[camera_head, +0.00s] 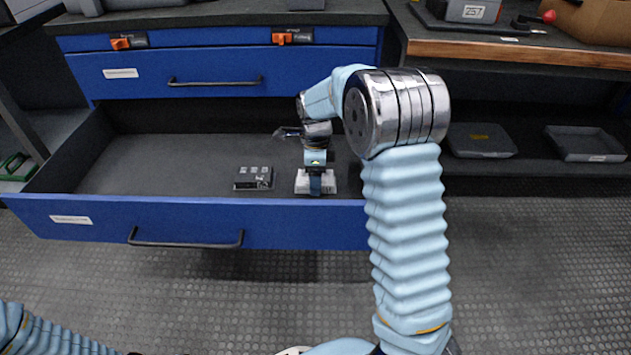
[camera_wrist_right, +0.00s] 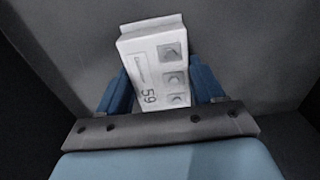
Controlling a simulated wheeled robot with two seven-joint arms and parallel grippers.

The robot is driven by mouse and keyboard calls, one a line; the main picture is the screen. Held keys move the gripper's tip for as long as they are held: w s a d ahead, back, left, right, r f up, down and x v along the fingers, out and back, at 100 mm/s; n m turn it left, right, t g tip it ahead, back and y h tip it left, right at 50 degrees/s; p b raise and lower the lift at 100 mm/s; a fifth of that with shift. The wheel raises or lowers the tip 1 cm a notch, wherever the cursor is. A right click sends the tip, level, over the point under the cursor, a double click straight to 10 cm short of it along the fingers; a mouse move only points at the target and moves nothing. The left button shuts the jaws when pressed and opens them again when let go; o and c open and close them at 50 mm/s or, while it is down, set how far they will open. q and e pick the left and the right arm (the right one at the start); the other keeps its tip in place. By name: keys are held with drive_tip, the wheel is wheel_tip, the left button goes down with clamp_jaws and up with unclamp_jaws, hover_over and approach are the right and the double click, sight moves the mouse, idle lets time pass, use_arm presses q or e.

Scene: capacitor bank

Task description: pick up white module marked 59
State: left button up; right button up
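The white module marked 59 (camera_wrist_right: 155,72) shows in the right wrist view, its number and several grey square faces turned to the camera. In the head view the white module (camera_head: 302,184) lies in the open drawer, partly hidden by my right gripper (camera_head: 316,184). That gripper reaches down over it from above. In the wrist view its two blue fingers (camera_wrist_right: 160,88) stand on either side of the module, very close to its sides. I cannot tell whether they press on it. My left arm shows at the bottom left of the head view; its gripper is out of view.
A dark module (camera_head: 254,178) lies left of the white one on the drawer floor. The blue drawer front (camera_head: 190,222) and side walls bound the space; the drawer's left part is bare. Two grey trays (camera_head: 480,140) sit on a shelf at right.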

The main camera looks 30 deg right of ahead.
drive_tip(key=c, duration=0.7)
drive_tip(key=shift+c, duration=0.2)
